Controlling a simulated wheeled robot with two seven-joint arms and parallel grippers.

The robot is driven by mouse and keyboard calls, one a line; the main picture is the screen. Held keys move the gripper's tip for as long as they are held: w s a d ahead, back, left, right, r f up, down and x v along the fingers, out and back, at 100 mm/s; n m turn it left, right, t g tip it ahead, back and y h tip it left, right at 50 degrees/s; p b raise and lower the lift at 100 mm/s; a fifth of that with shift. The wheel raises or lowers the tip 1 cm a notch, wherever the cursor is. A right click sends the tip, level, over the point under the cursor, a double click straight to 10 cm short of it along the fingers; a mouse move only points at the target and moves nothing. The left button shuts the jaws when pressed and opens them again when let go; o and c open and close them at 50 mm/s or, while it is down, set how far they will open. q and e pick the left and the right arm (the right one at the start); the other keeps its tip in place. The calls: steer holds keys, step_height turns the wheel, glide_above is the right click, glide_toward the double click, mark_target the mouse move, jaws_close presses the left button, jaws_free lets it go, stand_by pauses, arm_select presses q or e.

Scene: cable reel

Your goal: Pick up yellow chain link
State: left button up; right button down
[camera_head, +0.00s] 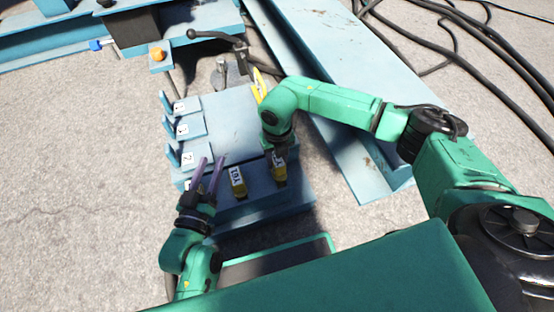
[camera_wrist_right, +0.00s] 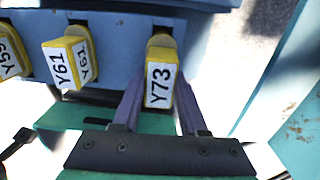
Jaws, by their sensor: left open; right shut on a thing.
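Yellow chain links with black-on-white labels sit along a blue rack. In the head view my right gripper (camera_head: 275,152) points down at this yellow link (camera_head: 279,170) by the rack's front edge. Another yellow link (camera_head: 237,182) stands to its left; the right wrist view shows one marked Y61 (camera_wrist_right: 60,65). My left gripper (camera_head: 207,176) is open and empty, left of the links.
The blue rack (camera_head: 225,122) has several numbered brackets (camera_head: 186,128) on its left side. Another yellow piece (camera_head: 258,85) shows behind my right arm. A blue beam (camera_head: 340,80) runs along the right, with black cables (camera_head: 450,45) beyond. Concrete floor at the left is clear.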

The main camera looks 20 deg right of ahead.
arm_select(q)
steer(key=s+f+g+p, duration=0.1)
steer(key=s+f+g, duration=0.3)
steer(key=s+f, duration=0.5)
arm_select(e)
step_height(320, 180, up, 4)
steer(key=shift+f, duration=0.2)
arm_select(q)
steer(key=shift+a+r+m+g+y+p, duration=0.6)
steer(key=shift+a+r+g+y+p, duration=1.4)
steer(key=shift+r+p, duration=2.8)
steer(key=s+a+r+g+y+p, duration=0.35)
steer(key=s+a+g+p, duration=0.2)
steer(key=a, duration=0.45)
steer(key=shift+n+g+h, duration=0.35)
steer(key=shift+n+g, duration=0.15)
steer(key=shift+g, duration=0.05)
steer(key=f, duration=0.2)
steer(key=w+f+p, duration=0.1)
steer(key=f, duration=0.1)
steer(key=shift+w+f+p, duration=0.1)
steer(key=shift+f+p, duration=0.2)
steer(key=shift+f, duration=0.1)
arm_select(e)
step_height(320, 180, up, 29)
